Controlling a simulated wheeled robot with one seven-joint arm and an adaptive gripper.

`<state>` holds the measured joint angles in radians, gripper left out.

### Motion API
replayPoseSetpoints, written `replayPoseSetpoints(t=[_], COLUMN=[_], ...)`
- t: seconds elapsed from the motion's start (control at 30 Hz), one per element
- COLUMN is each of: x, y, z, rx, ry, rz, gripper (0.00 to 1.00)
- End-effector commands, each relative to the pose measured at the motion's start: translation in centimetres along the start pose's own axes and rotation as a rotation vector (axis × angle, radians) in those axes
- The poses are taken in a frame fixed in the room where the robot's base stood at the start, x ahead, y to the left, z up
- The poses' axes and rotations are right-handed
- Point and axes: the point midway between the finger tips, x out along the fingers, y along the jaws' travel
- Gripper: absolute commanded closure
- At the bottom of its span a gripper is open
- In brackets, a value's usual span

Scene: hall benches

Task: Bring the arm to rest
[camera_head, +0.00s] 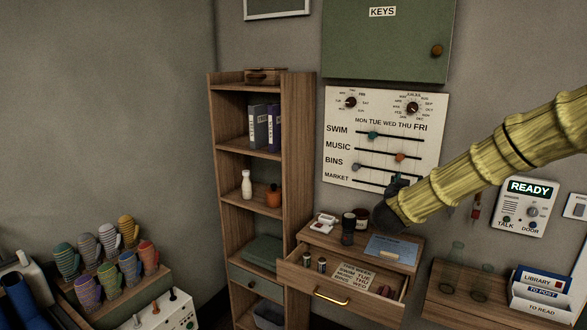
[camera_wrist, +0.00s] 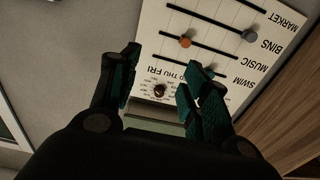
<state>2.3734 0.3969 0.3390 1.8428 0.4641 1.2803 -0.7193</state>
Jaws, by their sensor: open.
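My arm, in a ribbed yellow sleeve, reaches in from the right in the head view. My gripper (camera_head: 393,208) is a dark shape there, in front of the lower edge of the white week board (camera_head: 345,115) and above the small cabinet top. In the wrist view my gripper (camera_wrist: 160,68) has its two teal-padded fingers spread, with nothing between them. The week board (camera_wrist: 195,12) appears upside down beyond the fingers. Its teal slider knob (camera_head: 373,135), orange knob (camera_head: 400,157) and grey knob (camera_head: 358,167) show. My gripper hides part of the MARKET row.
A drawer (camera_head: 318,293) stands open below my gripper, holding small items and a card. A blue card (camera_head: 390,248) and several small things lie on the cabinet top. A tall shelf (camera_head: 298,150) stands left. Glasses (camera_head: 480,283) and a READY intercom (camera_head: 527,208) are right.

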Motion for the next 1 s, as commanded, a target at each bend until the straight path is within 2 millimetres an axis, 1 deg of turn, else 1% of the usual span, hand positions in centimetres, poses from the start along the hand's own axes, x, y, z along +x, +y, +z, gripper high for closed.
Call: replayPoseSetpoints(t=[0.03,0.17,0.2,0.33,0.47,0.5,0.57,0.6,0.67,0.7,0.77,0.8,0.87,0.9,0.97,1.0], x=[-0.3,-0.8,-1.0,-1.9,-3.2,-3.7,-4.5,-5.3,-6.5,-7.5,-9.3,-10.5,-12.4,-13.7,-15.8,-17.2], y=[-0.1,0.2,0.2,0.0,-0.5,-0.7,-1.0,-1.2,-1.4,-1.5,-1.5,-1.4,-1.1,-0.9,-0.5,-0.2], z=[1.0,3.0,3.9,6.4,9.6,10.9,12.7,14.4,17.0,18.9,22.0,24.0,26.9,28.8,31.6,33.3], rx=[-0.007,-0.018,-0.023,-0.035,-0.051,-0.058,-0.065,-0.074,-0.086,-0.096,-0.11,-0.118,-0.132,-0.14,-0.153,-0.162], ry=[-0.012,-0.035,-0.045,-0.077,-0.119,-0.137,-0.162,-0.187,-0.224,-0.254,-0.304,-0.339,-0.391,-0.426,-0.481,-0.518], rz=[-0.009,-0.025,-0.033,-0.059,-0.095,-0.11,-0.13,-0.147,-0.174,-0.193,-0.223,-0.243,-0.269,-0.287,-0.31,-0.326], gripper=[0.53,0.53,0.53,0.53,0.53,0.53,0.53,0.53,0.53,0.53,0.53,0.53,0.53,0.53,0.53,0.53])
